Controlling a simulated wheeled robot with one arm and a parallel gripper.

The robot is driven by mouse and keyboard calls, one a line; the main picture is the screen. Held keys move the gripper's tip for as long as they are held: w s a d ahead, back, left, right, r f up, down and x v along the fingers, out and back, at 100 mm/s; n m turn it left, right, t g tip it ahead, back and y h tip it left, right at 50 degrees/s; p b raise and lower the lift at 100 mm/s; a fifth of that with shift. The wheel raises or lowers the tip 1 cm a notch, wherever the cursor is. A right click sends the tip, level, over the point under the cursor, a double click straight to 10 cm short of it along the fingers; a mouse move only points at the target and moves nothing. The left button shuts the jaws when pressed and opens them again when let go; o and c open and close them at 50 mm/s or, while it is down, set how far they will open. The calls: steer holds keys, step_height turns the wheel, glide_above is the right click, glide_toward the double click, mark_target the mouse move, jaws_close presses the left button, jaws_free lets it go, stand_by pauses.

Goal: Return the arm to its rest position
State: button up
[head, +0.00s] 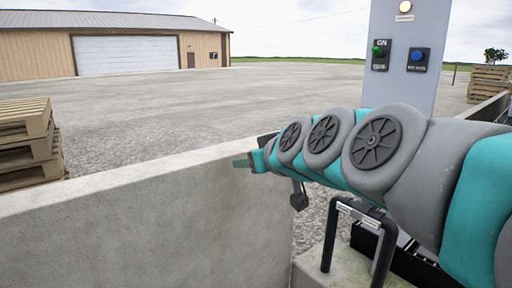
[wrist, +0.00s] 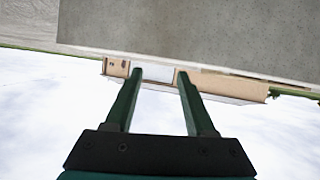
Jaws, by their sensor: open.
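My arm reaches in from the right of the head view, over the ground near a low concrete wall (head: 130,215). My gripper (head: 242,163) is at its far left end, pointing left beside the top of the wall. Its fingers look small and partly merged there. In the wrist view my gripper (wrist: 160,74) has its two green fingers apart, with nothing between them. That view is upside down: the concrete wall (wrist: 200,35) is at the top and sky fills the lower part.
A grey post (head: 405,75) with a green switch (head: 380,50) and blue button (head: 417,55) stands behind my arm. A black rail (head: 335,235) is below it. Stacked pallets (head: 25,145) are at left. A tan building (head: 130,45) stands far across open gravel.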

steer(key=s+d+f+m+g+h, duration=0.2)
steer(key=s+d+f+g, duration=0.3)
steer(key=s+f, duration=0.7)
steer(key=s+d+f+m+g+h, duration=0.2)
steer(key=s+d+f+g, duration=0.35)
steer(key=s+f, duration=0.6)
steer(key=s+d+f+m+g+h, duration=0.1)
steer(key=s+d+f, duration=0.1)
steer(key=s, duration=0.3)
steer(key=s+d+f+m+g, duration=0.1)
steer(key=s+d+f+g, duration=0.1)
steer(key=s, duration=0.3)
steer(key=shift+s+d+f+h, duration=0.15)
steer(key=shift+d+f+h, duration=0.25)
steer(key=shift+d+f, duration=0.45)
